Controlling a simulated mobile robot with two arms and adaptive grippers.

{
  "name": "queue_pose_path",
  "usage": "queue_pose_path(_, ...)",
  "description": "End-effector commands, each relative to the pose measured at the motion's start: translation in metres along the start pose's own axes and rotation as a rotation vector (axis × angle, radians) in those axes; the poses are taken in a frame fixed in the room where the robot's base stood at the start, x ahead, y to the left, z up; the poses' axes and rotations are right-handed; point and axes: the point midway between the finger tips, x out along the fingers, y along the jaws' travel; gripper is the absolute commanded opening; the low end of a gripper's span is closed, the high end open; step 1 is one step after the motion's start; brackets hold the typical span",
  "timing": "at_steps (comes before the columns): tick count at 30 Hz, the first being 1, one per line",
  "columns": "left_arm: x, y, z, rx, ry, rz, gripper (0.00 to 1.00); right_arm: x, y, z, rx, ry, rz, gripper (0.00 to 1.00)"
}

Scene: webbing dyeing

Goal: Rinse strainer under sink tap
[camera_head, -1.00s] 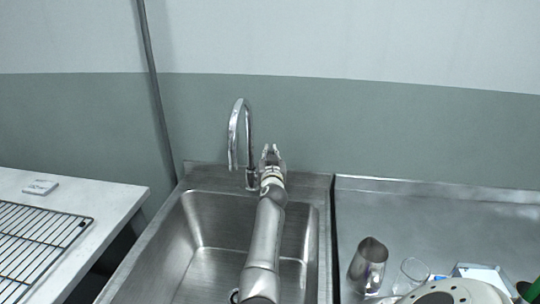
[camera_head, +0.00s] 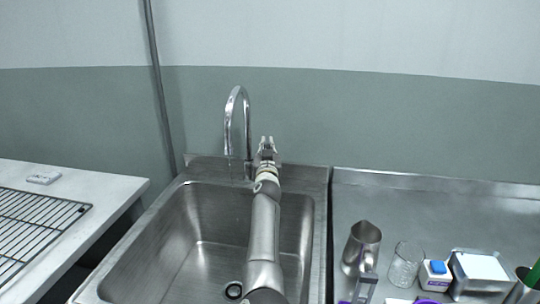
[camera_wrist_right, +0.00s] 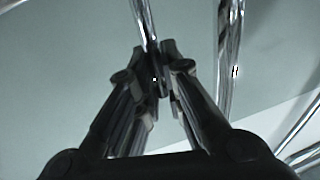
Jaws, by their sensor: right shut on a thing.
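The chrome tap (camera_head: 237,110) rises behind the steel sink (camera_head: 204,245), its spout curving over the basin. A faint streak below the spout may be water; I cannot tell. My right gripper (camera_head: 267,145) is just right of the tap. In the right wrist view its fingertips (camera_wrist_right: 157,80) are shut on a thin chrome rod (camera_wrist_right: 144,20), seemingly the tap's lever. A thicker chrome tube (camera_wrist_right: 230,50) stands to the right, apart from the fingers. I see no strainer clearly. My left gripper is out of view.
On the steel counter to the right stand a metal pitcher (camera_head: 361,246), a glass beaker (camera_head: 405,265), a blue-capped bottle (camera_head: 434,275) and a metal box (camera_head: 482,270). A wire rack (camera_head: 40,225) lies on the left table. The basin floor looks clear except for its drain (camera_head: 233,290).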

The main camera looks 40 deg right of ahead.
Motion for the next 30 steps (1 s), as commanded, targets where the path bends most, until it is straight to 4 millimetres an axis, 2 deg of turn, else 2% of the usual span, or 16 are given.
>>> queue_pose_path(7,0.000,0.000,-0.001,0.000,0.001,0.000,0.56,-0.001,-0.001,0.003,-0.002,-0.008,-0.003,0.00)
queue_pose_path(8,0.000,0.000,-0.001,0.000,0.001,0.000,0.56,-0.001,-0.001,0.004,-0.002,-0.008,-0.003,0.12)
queue_pose_path(9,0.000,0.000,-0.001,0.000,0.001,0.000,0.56,-0.001,-0.001,0.003,-0.002,-0.008,-0.003,0.17)
queue_pose_path(12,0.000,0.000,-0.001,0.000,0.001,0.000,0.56,-0.001,-0.001,0.003,-0.001,-0.006,-0.002,0.29)
queue_pose_path(13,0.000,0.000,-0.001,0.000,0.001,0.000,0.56,-0.001,-0.001,0.003,-0.001,-0.006,-0.002,0.31)
queue_pose_path(23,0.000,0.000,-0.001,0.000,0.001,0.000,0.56,0.000,0.000,-0.002,0.000,-0.003,-0.001,0.31)
queue_pose_path(26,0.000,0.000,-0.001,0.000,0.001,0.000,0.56,0.002,-0.001,-0.013,0.002,0.000,-0.001,0.31)
queue_pose_path(30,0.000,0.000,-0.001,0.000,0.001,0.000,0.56,0.005,-0.002,-0.039,0.004,0.001,-0.001,0.31)
